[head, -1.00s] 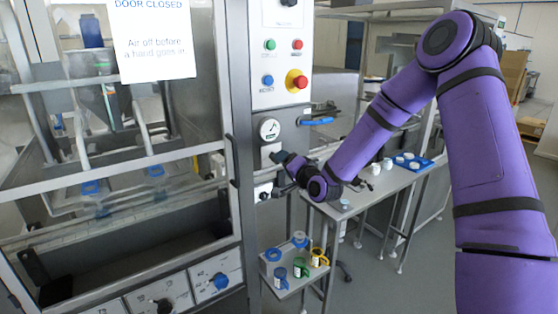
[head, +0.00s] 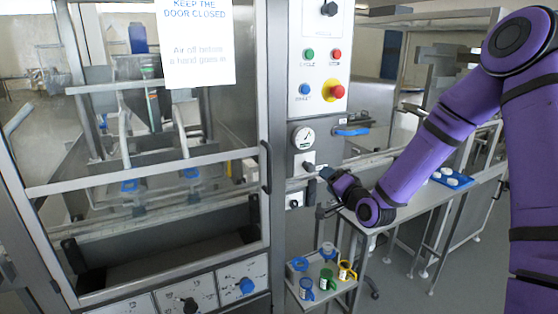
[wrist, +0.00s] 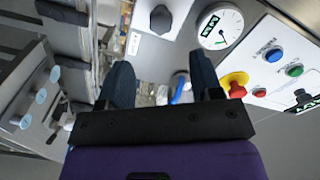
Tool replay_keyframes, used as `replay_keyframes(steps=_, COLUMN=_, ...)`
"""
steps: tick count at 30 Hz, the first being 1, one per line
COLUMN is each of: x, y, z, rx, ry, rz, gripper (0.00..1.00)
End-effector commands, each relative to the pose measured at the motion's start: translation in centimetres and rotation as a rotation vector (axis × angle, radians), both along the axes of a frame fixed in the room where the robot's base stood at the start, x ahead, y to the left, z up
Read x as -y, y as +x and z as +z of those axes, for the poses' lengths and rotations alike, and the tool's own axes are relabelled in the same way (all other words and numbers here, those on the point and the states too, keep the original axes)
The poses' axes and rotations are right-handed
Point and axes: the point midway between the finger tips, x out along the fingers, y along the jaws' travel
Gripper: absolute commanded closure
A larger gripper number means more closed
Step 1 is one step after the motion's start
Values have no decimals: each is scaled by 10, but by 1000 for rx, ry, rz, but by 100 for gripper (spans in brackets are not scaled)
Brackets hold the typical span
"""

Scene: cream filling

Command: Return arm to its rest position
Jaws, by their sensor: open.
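My gripper (head: 324,191) is at the end of my purple arm, in front of the machine's grey column, below and a little right of the pressure gauge (head: 303,138). In the wrist view its two dark fingers (wrist: 160,85) stand apart with a gap between them. Nothing is held in that gap; a blue-handled lever (wrist: 180,88) shows beyond it. The arm is bent, with its elbow high at the right of the head view. A black knob (head: 308,167) on the column is close to the fingers; I cannot tell whether they touch it.
The button panel (head: 319,70) with a red stop button is above the gripper. A glass-doored machine (head: 150,170) fills the left. A small shelf (head: 322,296) with colored cups and rings is below. A bench (head: 420,205) with a blue tray (head: 452,179) runs behind the forearm.

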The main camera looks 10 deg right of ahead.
Motion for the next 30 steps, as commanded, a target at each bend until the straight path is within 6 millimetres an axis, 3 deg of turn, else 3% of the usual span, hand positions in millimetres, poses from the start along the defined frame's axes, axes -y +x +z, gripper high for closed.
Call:
replay_keyframes(steps=8, x=-7, y=-12, z=20, rx=-100, ry=-256, rz=30, gripper=41)
replay_keyframes(steps=14, x=-3, y=-34, z=42, rx=-210, ry=-497, rz=38, gripper=41)
replay_keyframes(steps=23, x=10, y=-85, z=86, rx=-373, ry=-782, rz=32, gripper=41)
replay_keyframes(steps=30, x=21, y=-142, z=124, rx=-503, ry=-937, rz=32, gripper=41)
